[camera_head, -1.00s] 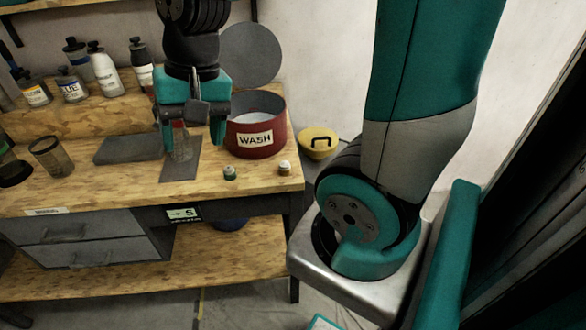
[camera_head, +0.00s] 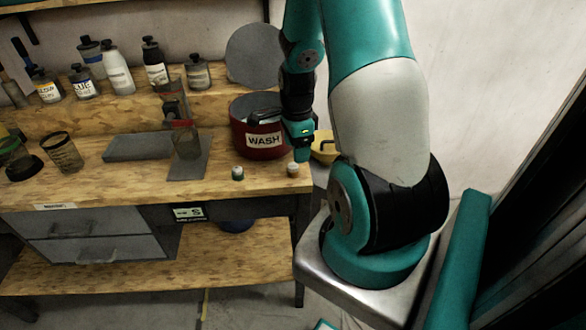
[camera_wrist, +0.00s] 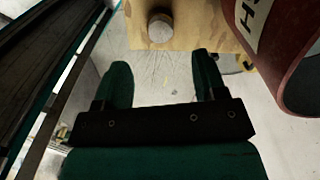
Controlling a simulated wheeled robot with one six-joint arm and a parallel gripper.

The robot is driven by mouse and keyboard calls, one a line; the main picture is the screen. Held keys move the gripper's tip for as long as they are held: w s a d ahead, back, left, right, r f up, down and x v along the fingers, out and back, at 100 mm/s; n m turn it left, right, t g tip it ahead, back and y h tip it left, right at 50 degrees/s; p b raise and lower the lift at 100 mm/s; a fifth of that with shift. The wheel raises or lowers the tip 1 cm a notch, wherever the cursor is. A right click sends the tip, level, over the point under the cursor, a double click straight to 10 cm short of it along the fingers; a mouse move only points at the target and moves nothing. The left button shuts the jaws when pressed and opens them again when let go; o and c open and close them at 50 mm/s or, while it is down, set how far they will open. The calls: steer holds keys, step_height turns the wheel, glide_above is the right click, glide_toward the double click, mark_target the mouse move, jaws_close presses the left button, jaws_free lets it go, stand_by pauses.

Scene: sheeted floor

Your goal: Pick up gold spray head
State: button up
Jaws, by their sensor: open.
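A small round piece with a pale top and brownish side (camera_head: 293,169), which looks like the gold spray head, stands upright near the bench's front right corner. In the wrist view it (camera_wrist: 160,28) shows at the bench edge, beyond and roughly centred between my fingertips. My gripper (camera_head: 300,148) is above it, beside the red pot, and is seen edge-on. In the wrist view my gripper (camera_wrist: 161,65) has its two fingers wide apart with nothing between them. A similar small piece with a greenish side (camera_head: 238,173) stands to the left.
The red WASH pot (camera_head: 258,150) stands close on the left of my gripper. A glass with reddish contents (camera_head: 186,143) stands on a dark mat. Several bottles (camera_head: 117,70) line the back shelf. A yellow object (camera_head: 324,148) lies beyond the bench's right edge.

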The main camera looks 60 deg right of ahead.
mark_target(294, 166)
steer(key=shift+w+a+f+p, duration=0.15)
steer(key=shift+f+p, duration=0.25)
steer(key=shift+f, duration=1.3)
steer(key=shift+w+d+f+p, duration=0.1)
steer(key=shift+f+p, duration=0.3)
steer(key=shift+f, duration=1.3)
steer(key=c, duration=1)
